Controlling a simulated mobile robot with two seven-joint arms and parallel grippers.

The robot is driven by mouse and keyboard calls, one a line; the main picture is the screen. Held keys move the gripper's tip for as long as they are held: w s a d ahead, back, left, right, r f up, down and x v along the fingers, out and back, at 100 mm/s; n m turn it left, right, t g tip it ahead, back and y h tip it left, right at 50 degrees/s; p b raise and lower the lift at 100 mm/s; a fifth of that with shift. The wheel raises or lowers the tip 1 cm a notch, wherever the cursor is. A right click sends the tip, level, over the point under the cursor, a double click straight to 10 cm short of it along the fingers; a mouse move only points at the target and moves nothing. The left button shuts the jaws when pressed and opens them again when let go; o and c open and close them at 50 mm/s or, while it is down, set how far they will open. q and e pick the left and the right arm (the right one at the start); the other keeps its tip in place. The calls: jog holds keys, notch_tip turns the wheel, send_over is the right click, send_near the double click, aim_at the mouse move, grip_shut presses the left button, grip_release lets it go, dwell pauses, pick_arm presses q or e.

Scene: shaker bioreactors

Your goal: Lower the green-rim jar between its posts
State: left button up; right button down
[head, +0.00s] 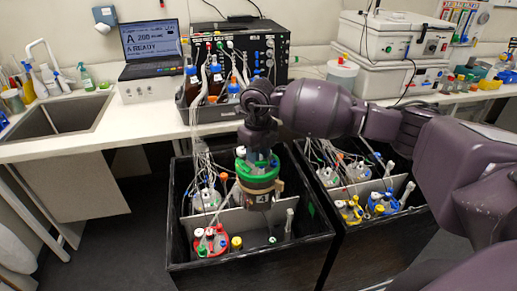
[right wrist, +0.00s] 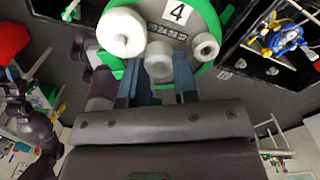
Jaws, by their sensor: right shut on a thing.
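The green-rim jar (head: 257,181) hangs upright from my right gripper (head: 258,158), above the front right part of the left black box (head: 250,254). It carries a "4" label. In the right wrist view, the blue fingers of my right gripper (right wrist: 158,84) are shut on a white fitting of the jar's lid (right wrist: 180,32). A pale post (head: 289,222) stands in the box to the right of and below the jar. Other posts cannot be made out for sure; the jar and arm hide part of the box. My left gripper is not in view.
A red-rim jar (head: 210,241) stands front left in the same box, beside a yellow-capped item (head: 236,243). A pale divider (head: 225,221) crosses the box behind. Tubes hang at the back. The right black box (head: 382,225) holds blue-rim (head: 382,204) and yellow-rim jars (head: 349,211).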

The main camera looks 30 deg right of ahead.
jog(key=shift+f+b, duration=1.8)
jog(key=shift+f, duration=1.75)
pick_arm(q)
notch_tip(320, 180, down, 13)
jog(key=b, duration=1)
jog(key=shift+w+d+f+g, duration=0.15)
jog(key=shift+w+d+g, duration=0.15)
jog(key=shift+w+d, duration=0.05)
pick_arm(e)
notch_tip(320, 180, down, 21)
jog(key=shift+r, duration=0.15)
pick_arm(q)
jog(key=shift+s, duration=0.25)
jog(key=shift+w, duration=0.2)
pick_arm(e)
jog(key=shift+f, duration=0.25)
pick_arm(q)
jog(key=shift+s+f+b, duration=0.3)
jog(key=shift+b, duration=0.05)
pick_arm(e)
jog(key=shift+f, duration=0.45)
